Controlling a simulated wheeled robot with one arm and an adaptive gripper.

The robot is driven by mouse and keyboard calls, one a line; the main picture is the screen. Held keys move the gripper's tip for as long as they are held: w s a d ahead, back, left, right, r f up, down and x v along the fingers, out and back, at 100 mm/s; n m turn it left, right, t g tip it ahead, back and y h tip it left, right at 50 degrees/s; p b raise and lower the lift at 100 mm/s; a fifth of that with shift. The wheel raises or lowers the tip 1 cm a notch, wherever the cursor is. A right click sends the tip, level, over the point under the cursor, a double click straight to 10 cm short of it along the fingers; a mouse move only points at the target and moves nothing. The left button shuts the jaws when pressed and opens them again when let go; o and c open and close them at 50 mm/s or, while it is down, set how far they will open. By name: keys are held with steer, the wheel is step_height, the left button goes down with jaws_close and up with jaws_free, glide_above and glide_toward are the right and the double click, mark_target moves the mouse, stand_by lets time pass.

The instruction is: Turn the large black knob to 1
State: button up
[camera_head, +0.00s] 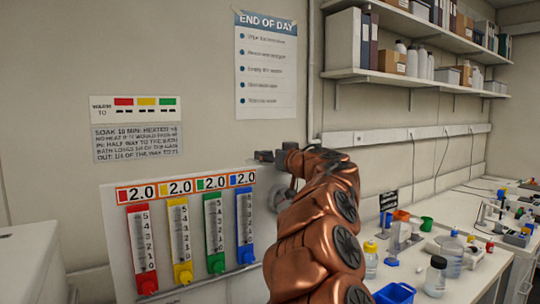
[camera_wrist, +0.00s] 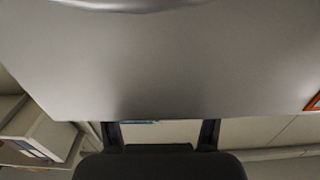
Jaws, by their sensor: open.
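My gripper (camera_head: 272,155) is at the top right corner of the white panel (camera_head: 112,235), in front of the wall. In the wrist view its two dark fingers (camera_wrist: 160,135) stand apart with nothing between them, near the edge of a smooth grey panel surface (camera_wrist: 160,65). A rounded grey fitting (camera_head: 280,200) shows partly beside my copper arm at the panel's right. A shiny curved rim (camera_wrist: 140,4) is cut off at the top of the wrist view. I cannot make out the large black knob in either view; my arm hides part of the panel's right side.
The panel carries red (camera_head: 143,245), yellow (camera_head: 180,240), green (camera_head: 214,232) and blue (camera_head: 245,225) gauges, labelled 2.0. Text signs (camera_head: 136,142) and an END OF DAY poster (camera_head: 266,65) hang above. A cluttered bench (camera_head: 470,290) and shelves (camera_head: 400,78) lie at right.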

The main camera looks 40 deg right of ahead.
steer(key=shift+c, duration=0.2)
steer(key=c, duration=1.1)
steer(key=r+p, duration=0.1)
steer(key=p, duration=0.2)
steer(key=shift+d+y, duration=0.1)
steer(key=shift+y, duration=0.2)
steer(key=shift+s+d+n+p, duration=0.1)
steer(key=shift+n+p, duration=0.2)
steer(key=shift+p, duration=0.6)
steer(key=shift+d+r+y+p, duration=0.15)
steer(key=shift+y+p, duration=0.25)
steer(key=shift+p, duration=0.5)
steer(key=p, duration=0.2)
steer(key=shift+f+n+y+p, duration=0.2)
steer(key=shift+n+y+p, duration=0.2)
steer(key=shift+y+p, duration=0.3)
steer(key=shift+p, duration=0.1)
steer(key=shift+f+n+y, duration=0.35)
steer(key=shift+n+y, duration=0.45)
steer(key=shift+y, duration=0.2)
steer(key=shift+f, duration=0.15)
